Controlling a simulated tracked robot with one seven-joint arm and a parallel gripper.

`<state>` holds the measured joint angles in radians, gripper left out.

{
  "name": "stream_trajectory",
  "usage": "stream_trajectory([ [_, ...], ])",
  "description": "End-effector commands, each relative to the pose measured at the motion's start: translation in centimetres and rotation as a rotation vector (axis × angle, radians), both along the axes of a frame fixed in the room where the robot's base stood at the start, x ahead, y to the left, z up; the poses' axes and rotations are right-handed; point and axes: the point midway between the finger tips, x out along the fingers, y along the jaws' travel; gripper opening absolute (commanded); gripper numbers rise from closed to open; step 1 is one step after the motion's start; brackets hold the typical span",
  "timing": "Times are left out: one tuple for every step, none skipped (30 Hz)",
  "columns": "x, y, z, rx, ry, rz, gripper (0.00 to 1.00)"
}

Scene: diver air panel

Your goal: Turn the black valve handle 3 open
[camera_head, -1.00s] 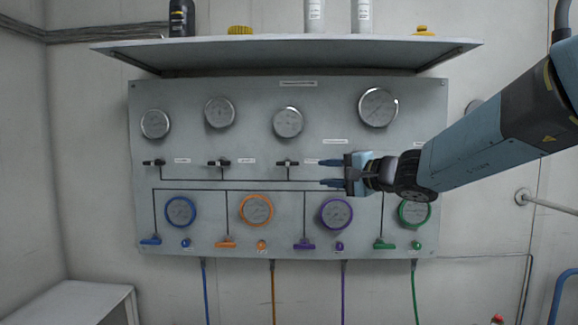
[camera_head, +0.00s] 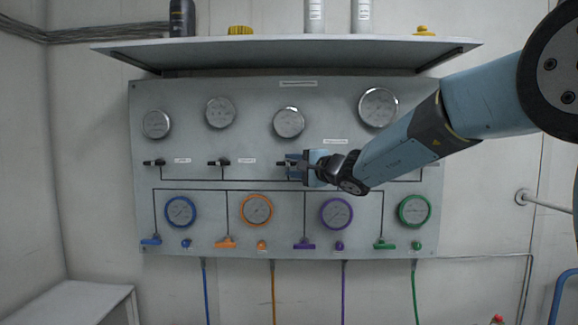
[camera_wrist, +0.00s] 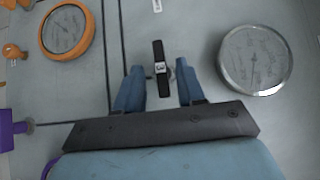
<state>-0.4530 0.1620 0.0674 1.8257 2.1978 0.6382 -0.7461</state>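The black valve handle 3 (camera_wrist: 161,65) shows in the wrist view as a dark bar with a light hub. It lies lengthwise between the two blue fingers of my gripper (camera_wrist: 160,85), with a gap on each side. The fingers are open and reach around its near part; its far end sticks out past the tips. In the head view my gripper (camera_head: 292,168) is at the third black handle from the left, and its fingers mostly hide that handle. I cannot tell there whether they touch it.
Two other black handles (camera_head: 154,162) (camera_head: 218,162) sit left on the grey panel (camera_head: 180,100). Gauges are above, and coloured gauges and handles below. A shelf (camera_head: 300,50) with bottles juts out over the panel. A bench (camera_head: 70,305) stands at lower left.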

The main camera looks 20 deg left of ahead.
Motion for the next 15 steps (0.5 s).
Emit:
stream_trajectory([
  [0.4, 0.6, 0.0, 0.000, 0.000, 0.001, 0.39],
  [0.6, 0.9, 0.0, 0.000, 0.000, 0.000, 0.39],
  [0.8, 1.2, 0.0, 0.000, 0.000, 0.000, 0.39],
  [0.9, 1.4, 0.0, 0.000, 0.000, -0.001, 0.39],
  [1.1, 1.6, 0.0, 0.000, 0.000, -0.001, 0.39],
  [1.2, 1.8, 0.0, 0.000, 0.000, -0.001, 0.39],
  [1.2, 1.9, 0.0, 0.000, 0.000, -0.001, 0.39],
  [1.3, 2.0, 0.0, 0.001, -0.001, -0.001, 0.39],
  [1.3, 2.1, 0.1, 0.001, -0.001, -0.001, 0.39],
  [1.4, 2.2, 0.1, 0.001, -0.001, -0.001, 0.39],
  [1.4, 2.2, 0.1, 0.001, -0.001, -0.001, 0.39],
  [1.4, 2.2, 0.1, 0.001, -0.001, -0.001, 0.39],
  [1.4, 2.2, 0.1, 0.001, -0.001, -0.001, 0.39],
  [1.4, 2.2, 0.1, 0.001, -0.001, -0.001, 0.39],
  [1.4, 2.2, 0.1, 0.001, -0.001, -0.001, 0.39],
])
